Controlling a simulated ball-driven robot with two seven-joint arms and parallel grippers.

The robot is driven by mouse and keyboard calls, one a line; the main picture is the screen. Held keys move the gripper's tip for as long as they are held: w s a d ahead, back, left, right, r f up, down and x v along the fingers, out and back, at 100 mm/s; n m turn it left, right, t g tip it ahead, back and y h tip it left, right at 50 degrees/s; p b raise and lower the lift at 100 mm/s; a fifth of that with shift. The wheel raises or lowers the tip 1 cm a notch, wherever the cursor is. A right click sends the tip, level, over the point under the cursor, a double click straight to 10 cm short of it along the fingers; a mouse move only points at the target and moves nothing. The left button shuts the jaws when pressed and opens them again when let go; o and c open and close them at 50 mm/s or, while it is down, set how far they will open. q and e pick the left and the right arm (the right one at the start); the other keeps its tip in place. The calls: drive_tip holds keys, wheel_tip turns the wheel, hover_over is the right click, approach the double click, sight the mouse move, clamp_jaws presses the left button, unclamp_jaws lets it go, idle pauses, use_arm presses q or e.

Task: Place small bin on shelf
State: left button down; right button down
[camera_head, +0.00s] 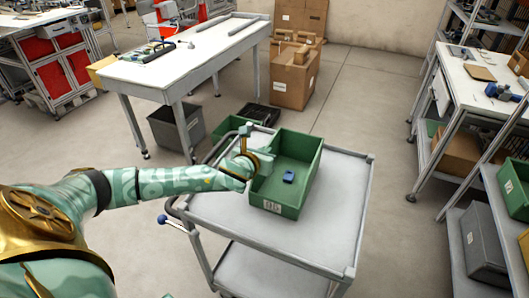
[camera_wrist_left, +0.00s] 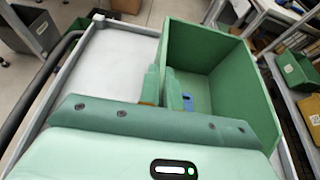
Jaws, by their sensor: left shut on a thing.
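The green small bin (camera_head: 296,153) sits on the top of a grey cart (camera_head: 340,200), with a small blue object (camera_head: 288,177) on its floor. My left gripper (camera_head: 247,168) reaches in from the left and is shut on the bin's left wall. In the left wrist view the gripper's fingers (camera_wrist_left: 173,92) pinch the left edge of the bin (camera_wrist_left: 225,52), and the blue object (camera_wrist_left: 187,102) shows partly behind them. A shelf rack (camera_head: 460,254) stands at the right edge, holding other bins. My right gripper is not seen.
The rack holds a grey bin (camera_head: 484,246) and a green bin (camera_head: 515,188). A workbench (camera_head: 462,88) stands at the upper right. A white table (camera_head: 190,62) and cardboard boxes (camera_head: 293,75) are behind. Floor (camera_head: 405,240) is clear between cart and rack.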

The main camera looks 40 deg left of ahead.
use_arm(q)
drive_tip(key=c, duration=1.6)
unclamp_jaws()
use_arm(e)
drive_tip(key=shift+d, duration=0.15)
